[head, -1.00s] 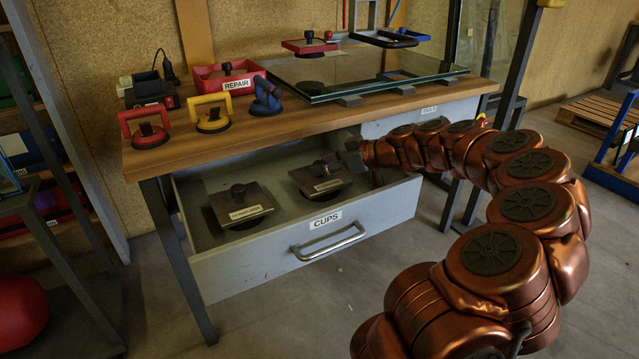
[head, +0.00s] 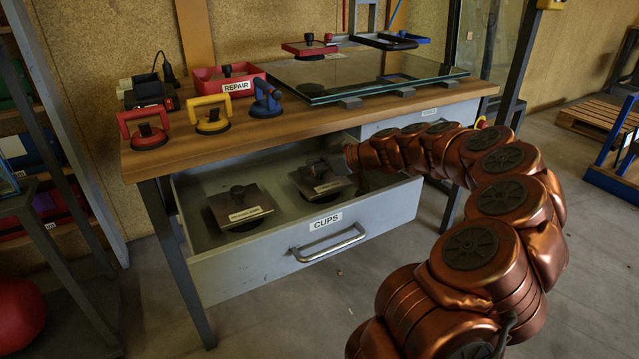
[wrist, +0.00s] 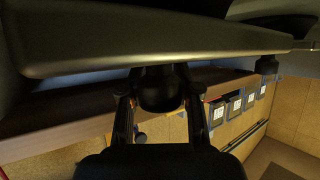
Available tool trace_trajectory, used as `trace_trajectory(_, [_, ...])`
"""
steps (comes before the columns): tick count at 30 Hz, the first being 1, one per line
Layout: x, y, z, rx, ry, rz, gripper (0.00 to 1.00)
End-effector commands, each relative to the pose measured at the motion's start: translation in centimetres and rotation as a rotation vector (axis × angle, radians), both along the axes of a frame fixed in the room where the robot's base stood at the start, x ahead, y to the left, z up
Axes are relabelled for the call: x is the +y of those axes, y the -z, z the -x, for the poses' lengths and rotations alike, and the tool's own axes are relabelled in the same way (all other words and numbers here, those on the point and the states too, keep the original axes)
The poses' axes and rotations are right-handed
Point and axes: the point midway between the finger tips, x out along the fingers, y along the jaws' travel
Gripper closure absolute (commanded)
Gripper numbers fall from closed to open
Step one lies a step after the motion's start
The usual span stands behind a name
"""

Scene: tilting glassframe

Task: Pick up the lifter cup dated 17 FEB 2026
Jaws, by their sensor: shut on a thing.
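Two dark square lifter cups with round knobs and pale labels sit in the open drawer (head: 290,262): a left one (head: 240,207) and a right one (head: 318,185). The dates on their labels are too small to read. My gripper (head: 333,163) is at the knob of the right cup, partly hidden by my wrist. In the wrist view, my gripper (wrist: 158,110) is shut on a dark knob (wrist: 160,88) under a broad plate (wrist: 150,45). I cannot tell whether the cup is clear of the drawer floor.
The workbench top (head: 270,128) overhangs the back of the drawer. On it stand red (head: 146,133), yellow (head: 211,118) and blue (head: 265,100) lifters, a red REPAIR tray (head: 222,77) and a glass pane (head: 370,72). The floor before the drawer is clear.

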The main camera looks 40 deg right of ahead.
Motion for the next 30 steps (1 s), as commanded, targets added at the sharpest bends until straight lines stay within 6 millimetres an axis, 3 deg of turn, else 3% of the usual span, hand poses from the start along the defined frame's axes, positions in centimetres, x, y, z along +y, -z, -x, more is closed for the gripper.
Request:
trace_trajectory(3, [0.0, 0.0, 0.0, 0.000, 0.000, 0.000, 1.00])
trace_trajectory(20, [0.0, -0.3, 0.0, 0.000, 0.000, 0.000, 1.00])
trace_trajectory(30, [0.0, -5.6, 0.0, -0.002, -0.001, 0.001, 1.00])
